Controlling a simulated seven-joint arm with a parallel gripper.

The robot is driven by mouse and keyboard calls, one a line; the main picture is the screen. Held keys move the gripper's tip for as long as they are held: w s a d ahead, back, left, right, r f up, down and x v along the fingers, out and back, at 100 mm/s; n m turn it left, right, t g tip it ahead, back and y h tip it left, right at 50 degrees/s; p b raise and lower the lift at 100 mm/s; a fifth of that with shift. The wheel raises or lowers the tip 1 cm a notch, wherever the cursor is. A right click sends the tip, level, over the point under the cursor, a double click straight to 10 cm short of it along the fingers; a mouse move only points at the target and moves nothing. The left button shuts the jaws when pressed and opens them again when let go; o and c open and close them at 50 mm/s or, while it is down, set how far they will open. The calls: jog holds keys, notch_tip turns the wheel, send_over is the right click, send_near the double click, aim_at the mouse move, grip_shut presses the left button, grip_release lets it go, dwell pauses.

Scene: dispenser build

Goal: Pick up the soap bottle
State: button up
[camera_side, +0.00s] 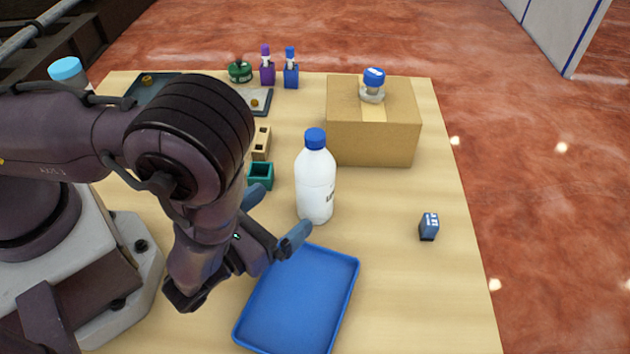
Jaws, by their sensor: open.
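A white bottle (315,185) with a blue cap stands upright near the middle of the table; dark print on its label is only partly visible. Two small bottles, one purple (267,71) and one blue (291,73), stand upright at the back edge. Which of these is the soap bottle I cannot tell. My gripper (275,217) is open and empty, to the left of the white bottle's lower part and apart from the small bottles. One fingertip shows just in front of the white bottle's base; whether it touches is unclear.
A blue tray (352,272) lies in front of the white bottle. A cardboard box (372,140) carries a blue-lidded jar (372,86). A teal holder (261,174) and a wooden block (261,143) stand behind my gripper. A small dark-blue item (429,226) sits at right, with clear table around it.

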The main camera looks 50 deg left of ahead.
aim_at(315, 181)
jog(key=w, duration=0.6)
jog(key=w+a, duration=0.1)
jog(key=w, duration=0.2)
jog(key=c, duration=1.2)
